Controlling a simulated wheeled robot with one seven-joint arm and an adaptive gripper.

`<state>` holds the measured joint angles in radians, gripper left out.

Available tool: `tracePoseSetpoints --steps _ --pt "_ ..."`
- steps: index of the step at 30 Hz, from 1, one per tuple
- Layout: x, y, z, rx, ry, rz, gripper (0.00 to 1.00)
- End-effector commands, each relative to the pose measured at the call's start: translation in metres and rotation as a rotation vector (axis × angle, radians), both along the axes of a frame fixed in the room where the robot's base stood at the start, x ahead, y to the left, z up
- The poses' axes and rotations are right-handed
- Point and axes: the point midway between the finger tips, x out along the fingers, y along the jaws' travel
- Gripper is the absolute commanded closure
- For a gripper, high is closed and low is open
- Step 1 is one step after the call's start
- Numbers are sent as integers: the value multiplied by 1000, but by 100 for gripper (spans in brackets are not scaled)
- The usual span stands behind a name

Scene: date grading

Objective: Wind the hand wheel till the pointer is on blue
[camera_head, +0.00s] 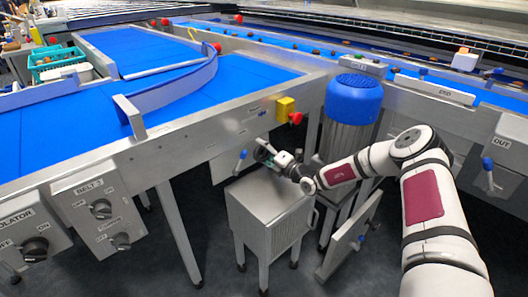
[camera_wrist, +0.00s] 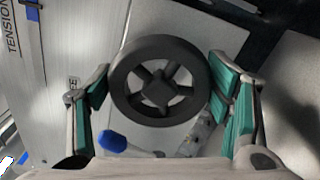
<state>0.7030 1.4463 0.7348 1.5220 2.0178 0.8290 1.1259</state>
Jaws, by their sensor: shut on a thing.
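The hand wheel (camera_wrist: 158,92) is a dark grey ring with several spokes and a square hub, seen nearly face on in the wrist view. My gripper (camera_wrist: 160,78) has a teal-padded finger on each side of the wheel and is shut on its rim. In the head view my gripper (camera_head: 266,153) is at the side of the belt frame, and it hides most of the wheel. A panel marked TENSION (camera_wrist: 13,30) lies left of the wheel, with a small blue patch (camera_wrist: 32,12) beside the lettering. I cannot make out a pointer.
A blue-ended lever (camera_wrist: 112,140) is close below the wheel. A metal cabinet (camera_head: 268,222) stands under my gripper, and a blue-topped motor (camera_head: 353,98) stands to the right. A yellow box with a red button (camera_head: 286,108) is above.

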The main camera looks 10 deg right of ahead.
Motion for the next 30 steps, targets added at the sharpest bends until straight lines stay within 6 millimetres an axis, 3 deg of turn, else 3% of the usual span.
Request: tracePoseSetpoints --steps 8,9,11,23,30 --pt "-1 1 -2 -2 5 3 56" --pt "-1 1 -3 -2 5 3 19" --pt "-1 1 -2 -1 4 2 7" --pt "-3 -1 -1 -1 1 1 7" --pt "-33 -19 0 -1 3 -1 7"
